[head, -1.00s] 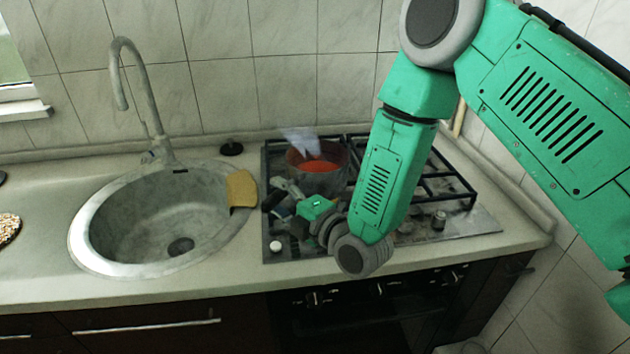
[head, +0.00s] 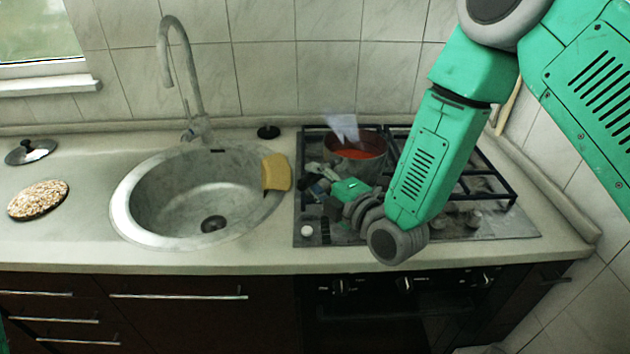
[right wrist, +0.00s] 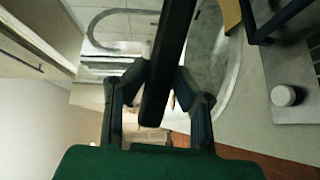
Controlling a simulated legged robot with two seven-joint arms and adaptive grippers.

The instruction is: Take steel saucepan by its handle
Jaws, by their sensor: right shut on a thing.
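The steel saucepan (head: 372,165), with something orange-red inside, stands on the back left of the hob in the head view. My right arm reaches down from the upper right, and my right gripper (head: 318,182) is at the saucepan's left front side. In the right wrist view a long dark handle (right wrist: 167,60) runs between the fingers of my right gripper (right wrist: 165,85). The gripper is shut on this handle. In the head view the gripper mostly hides the handle. My left gripper is not in view.
The gas hob (head: 500,232) with dark grates sits at the right of the counter. A sink (head: 135,222) with a tall tap (head: 165,50) is to its left, a yellow sponge (head: 276,172) on its rim. A speckled round mat (head: 38,199) lies far left. Counter front is clear.

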